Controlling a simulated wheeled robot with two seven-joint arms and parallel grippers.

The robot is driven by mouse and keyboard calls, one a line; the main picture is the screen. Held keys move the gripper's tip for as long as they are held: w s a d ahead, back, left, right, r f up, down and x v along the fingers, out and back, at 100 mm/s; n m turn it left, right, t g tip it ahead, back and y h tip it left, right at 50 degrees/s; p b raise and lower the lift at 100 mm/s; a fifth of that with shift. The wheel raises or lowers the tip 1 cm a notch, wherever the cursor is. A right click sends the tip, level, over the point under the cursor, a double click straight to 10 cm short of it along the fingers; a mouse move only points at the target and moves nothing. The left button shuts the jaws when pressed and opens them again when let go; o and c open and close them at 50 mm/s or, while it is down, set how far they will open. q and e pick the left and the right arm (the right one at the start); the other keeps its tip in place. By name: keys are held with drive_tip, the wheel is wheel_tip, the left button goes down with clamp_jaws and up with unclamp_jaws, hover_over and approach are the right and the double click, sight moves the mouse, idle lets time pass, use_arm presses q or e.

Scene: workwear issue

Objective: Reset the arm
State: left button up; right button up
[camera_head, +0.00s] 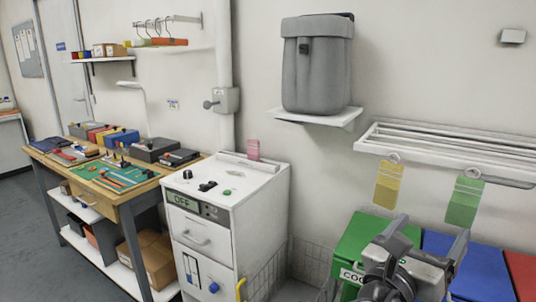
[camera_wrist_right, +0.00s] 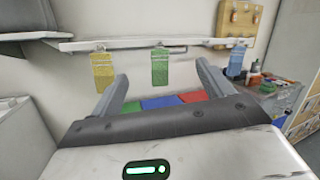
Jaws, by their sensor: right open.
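My right gripper (camera_head: 431,232) is at the lower right of the head view, pointing at the wall, with its two fingers apart and nothing between them. In the right wrist view the fingers (camera_wrist_right: 160,80) spread on either side of a green tag (camera_wrist_right: 160,66), which hangs beyond them. The green tag also shows in the head view (camera_head: 464,202), close to the right finger; I cannot tell the gap. A yellow tag (camera_head: 388,184) hangs to its left. My left gripper is not in view.
A slatted wall rack (camera_head: 450,145) runs above the gripper. Below are green (camera_head: 365,240), blue (camera_head: 470,262) and red (camera_head: 525,272) bins. A white cabinet (camera_head: 245,215) reading OFF and a cluttered workbench (camera_head: 125,207) stand left. A grey bin (camera_head: 316,70) sits on a shelf.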

drive_tip(key=d+r+n+t+h, duration=0.2)
drive_tip(key=d, duration=0.5)
drive_tip(key=s+a+f+m+g+y, duration=0.15)
drive_tip(key=f+m+y, duration=0.4)
drive_tip(key=f, duration=0.85)
drive_tip(key=s+f+m+g+y, duration=0.1)
drive_tip(key=s+f+m+y, duration=0.1)
drive_tip(key=f+y, duration=0.95)
drive_tip(key=s+a+f+m+g+y, duration=0.3)
drive_tip(key=s+a+f+m+g, duration=0.1)
drive_tip(key=s+f+m, duration=1.1)
drive_tip(key=w+a+r+m+t, duration=0.1)
drive_tip(key=a+m, duration=0.4)
drive_tip(key=a, duration=0.6)
drive_tip(key=shift+w+a+r+y, duration=0.15)
drive_tip(key=shift+w+r+y, duration=0.2)
drive_tip(key=shift+w, duration=0.1)
idle(0.7)
